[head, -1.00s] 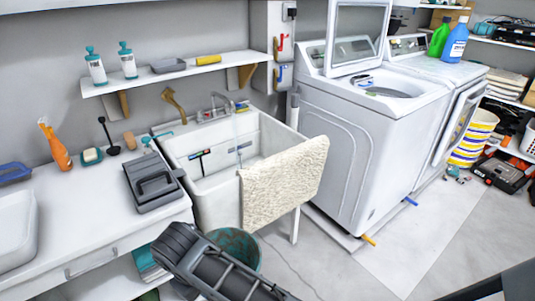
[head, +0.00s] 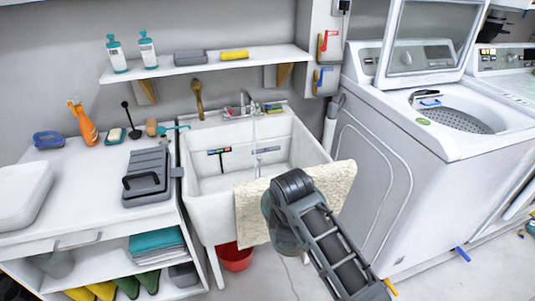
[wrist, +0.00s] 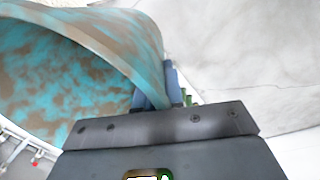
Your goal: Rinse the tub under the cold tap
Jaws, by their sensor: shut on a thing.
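The tub, mottled teal and brown, fills the upper left of the wrist view (wrist: 75,60), its rim between the fingers of my gripper (wrist: 158,92). In the head view only a dark teal part of the tub (head: 276,232) shows, in front of the sink, mostly hidden by my arm. My gripper's fingertips are hidden there. The tap (head: 243,108) stands at the back of the white sink (head: 212,210). A thin water stream (head: 254,128) seems to fall from it. The tub is in front of the basin, not under the stream.
A cream towel (head: 335,180) hangs over the sink's front edge. A counter (head: 90,215) with a grey case (head: 148,178) adjoins at left. A washer (head: 385,165) with raised lid stands at right. A shelf (head: 205,65) hangs above. A red bucket (head: 235,258) stands beneath the sink.

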